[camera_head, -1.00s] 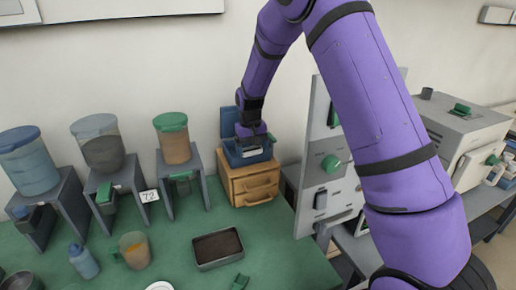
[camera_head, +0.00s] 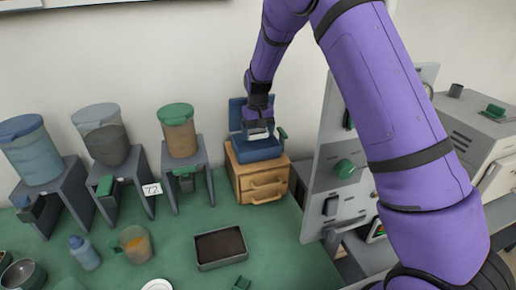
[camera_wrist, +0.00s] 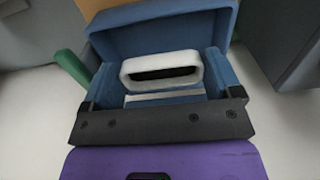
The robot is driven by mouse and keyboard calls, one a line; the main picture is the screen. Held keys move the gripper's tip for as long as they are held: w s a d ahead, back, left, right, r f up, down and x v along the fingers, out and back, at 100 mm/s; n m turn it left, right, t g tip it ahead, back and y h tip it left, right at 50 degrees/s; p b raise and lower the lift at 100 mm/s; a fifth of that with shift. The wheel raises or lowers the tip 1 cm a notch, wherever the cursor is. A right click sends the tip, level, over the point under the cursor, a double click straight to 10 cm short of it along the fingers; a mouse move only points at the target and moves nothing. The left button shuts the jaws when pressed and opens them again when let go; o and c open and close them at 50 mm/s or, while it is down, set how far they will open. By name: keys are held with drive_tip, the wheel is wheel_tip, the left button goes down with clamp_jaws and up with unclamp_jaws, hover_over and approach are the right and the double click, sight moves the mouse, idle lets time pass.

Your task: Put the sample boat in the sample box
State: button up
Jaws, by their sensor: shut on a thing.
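The sample boat (camera_head: 260,134) is a small white piece with rounded ends. In the wrist view the boat (camera_wrist: 160,60) shows as a white oval rim around a dark slot. My gripper (camera_head: 259,127) is shut on it, pointing down; it also shows in the wrist view (camera_wrist: 160,78). The blue sample box (camera_head: 258,153) stands below the gripper with its lid (camera_head: 237,112) raised behind. In the wrist view the raised lid (camera_wrist: 165,32) is beyond the boat. The boat is over the box's opening. The box's inside is mostly hidden.
The box stands on a wooden drawer unit (camera_head: 262,184). A green-lidded container (camera_head: 177,132) on a grey stand is to the left. A grey panel (camera_head: 340,185) with a green knob is to the right. A dark-filled tray (camera_head: 221,248) lies on the green table in front.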

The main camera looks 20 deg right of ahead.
sight(258, 137)
drive_tip(key=shift+f, duration=3.35)
drive_tip(key=shift+f, duration=0.15)
drive_tip(key=o, duration=0.8)
wheel_tip(258, 137, up, 12)
drive_tip(key=shift+r, duration=0.15)
